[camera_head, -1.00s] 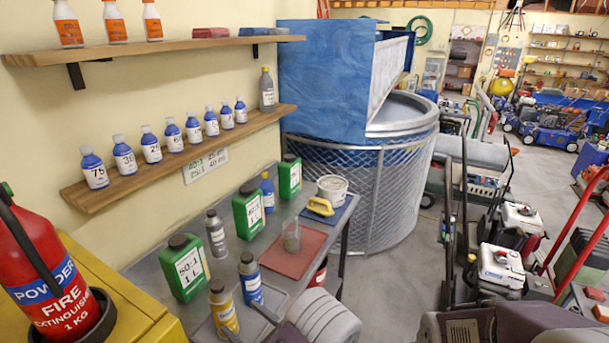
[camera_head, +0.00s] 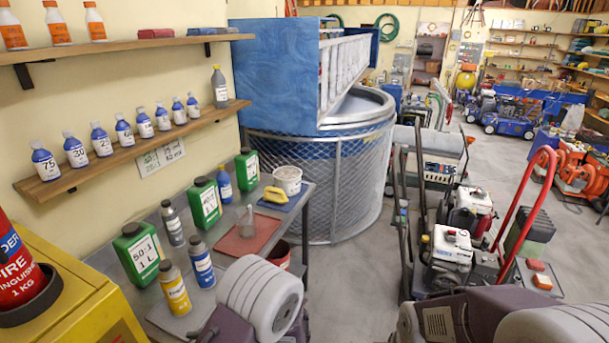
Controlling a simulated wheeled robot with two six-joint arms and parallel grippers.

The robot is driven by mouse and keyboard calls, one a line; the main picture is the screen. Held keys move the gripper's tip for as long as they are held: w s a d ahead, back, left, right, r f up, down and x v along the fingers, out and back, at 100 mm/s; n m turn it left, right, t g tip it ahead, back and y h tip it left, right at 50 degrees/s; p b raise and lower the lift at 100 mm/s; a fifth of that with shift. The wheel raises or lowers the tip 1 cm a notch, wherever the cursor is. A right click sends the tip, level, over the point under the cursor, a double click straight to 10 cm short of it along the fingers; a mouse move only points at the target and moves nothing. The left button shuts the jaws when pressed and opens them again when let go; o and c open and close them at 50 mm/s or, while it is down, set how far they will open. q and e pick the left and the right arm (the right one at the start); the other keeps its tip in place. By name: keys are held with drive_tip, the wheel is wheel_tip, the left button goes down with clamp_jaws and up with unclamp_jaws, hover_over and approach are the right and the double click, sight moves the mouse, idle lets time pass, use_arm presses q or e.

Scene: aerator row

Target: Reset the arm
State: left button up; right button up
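Parts of both my arms show along the bottom edge. A grey rounded link of my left arm stands in front of the near right end of the workbench (camera_head: 176,230). Links of my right arm lie across the bottom right. Neither pair of gripper fingers can be made out, and I cannot see anything held. On the bench stand green jugs (camera_head: 140,252), a yellow-labelled bottle (camera_head: 175,290), a blue-labelled bottle (camera_head: 202,262), a grey bottle (camera_head: 172,224), a clear beaker (camera_head: 246,220) on a red mat (camera_head: 262,236), a yellow sponge (camera_head: 273,195) and a white tub (camera_head: 288,179).
A wall shelf (camera_head: 60,183) holds a row of numbered blue bottles (camera_head: 103,141). A fire extinguisher (camera_head: 14,262) stands on a yellow cabinet (camera_head: 70,310) at left. A blue-topped mesh tank (camera_head: 310,185) is behind the bench. Mowers (camera_head: 455,248) stand at right; open floor (camera_head: 350,275) lies between.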

use_arm(q)
drive_tip(key=s+d+f+n+g+h, duration=0.2)
drive_tip(key=s+d+n+g+h, duration=0.25)
drive_tip(key=s+n+h, duration=0.55)
drive_tip(key=w+d+r+n+t+h, duration=0.2)
drive_tip(key=w+d+n+t+h, duration=0.1)
drive_tip(key=n, duration=0.5)
drive_tip(key=shift+w+d+r+t+h, duration=0.35)
drive_tip(key=shift+w+t+h, duration=0.2)
drive_tip(key=shift+w+h, duration=0.4)
drive_tip(key=shift+w+a, duration=0.15)
